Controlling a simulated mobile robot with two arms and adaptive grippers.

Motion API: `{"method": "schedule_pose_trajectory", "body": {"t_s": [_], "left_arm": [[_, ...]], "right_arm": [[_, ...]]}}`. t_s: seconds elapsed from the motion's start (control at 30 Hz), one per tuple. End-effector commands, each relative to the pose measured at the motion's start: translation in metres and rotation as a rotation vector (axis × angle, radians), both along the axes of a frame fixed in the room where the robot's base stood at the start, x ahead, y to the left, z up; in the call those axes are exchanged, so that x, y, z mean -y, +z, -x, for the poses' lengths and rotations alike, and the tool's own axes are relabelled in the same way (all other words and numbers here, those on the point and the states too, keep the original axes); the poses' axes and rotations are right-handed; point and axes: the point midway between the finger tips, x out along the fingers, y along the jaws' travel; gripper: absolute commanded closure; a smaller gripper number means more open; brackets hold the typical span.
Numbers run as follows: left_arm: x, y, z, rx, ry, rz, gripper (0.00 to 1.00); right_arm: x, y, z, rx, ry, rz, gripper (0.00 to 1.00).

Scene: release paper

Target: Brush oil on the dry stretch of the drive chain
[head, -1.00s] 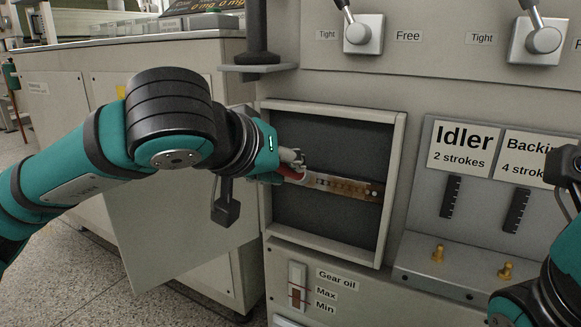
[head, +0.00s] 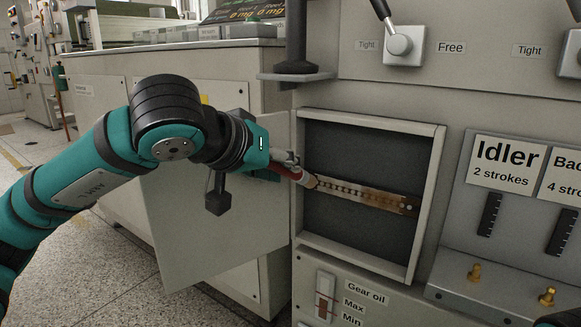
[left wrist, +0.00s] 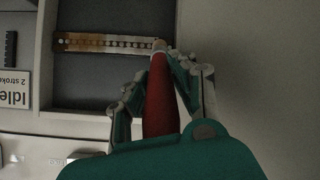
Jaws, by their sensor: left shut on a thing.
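The drive chain (head: 362,193) runs across a dark recess in the machine's front, along a brownish strip. Its right stretch looks rusty brown and its left stretch has paler links. It also shows in the left wrist view (left wrist: 105,43), turned upside down. My left gripper (head: 290,167) is shut on the red handle of a brush (head: 302,177), also seen in the left wrist view (left wrist: 159,100). The brush's pale tip is at the chain's left end; I cannot tell whether it touches. My right gripper is not in view.
A pale raised frame (head: 428,205) surrounds the recess. An open door panel (head: 215,225) hangs to its left, behind my left arm. A lever (head: 402,45) sits above, a gear oil gauge (head: 325,297) below, and a ledge with brass nipples (head: 474,271) to the right.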

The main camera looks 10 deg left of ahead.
Motion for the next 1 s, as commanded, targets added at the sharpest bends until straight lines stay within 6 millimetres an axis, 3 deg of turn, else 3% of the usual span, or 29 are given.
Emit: {"method": "schedule_pose_trajectory", "body": {"t_s": [0.3,0.8,1.0], "left_arm": [[-0.001,0.000,0.003,0.001,-0.001,0.000,1.00],[-0.017,0.000,0.049,0.003,-0.002,0.000,1.00],[-0.021,0.000,0.057,0.001,0.000,-0.001,1.00]], "right_arm": [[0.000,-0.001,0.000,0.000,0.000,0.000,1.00],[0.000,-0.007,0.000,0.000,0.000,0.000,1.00],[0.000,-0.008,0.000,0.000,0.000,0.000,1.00]]}}
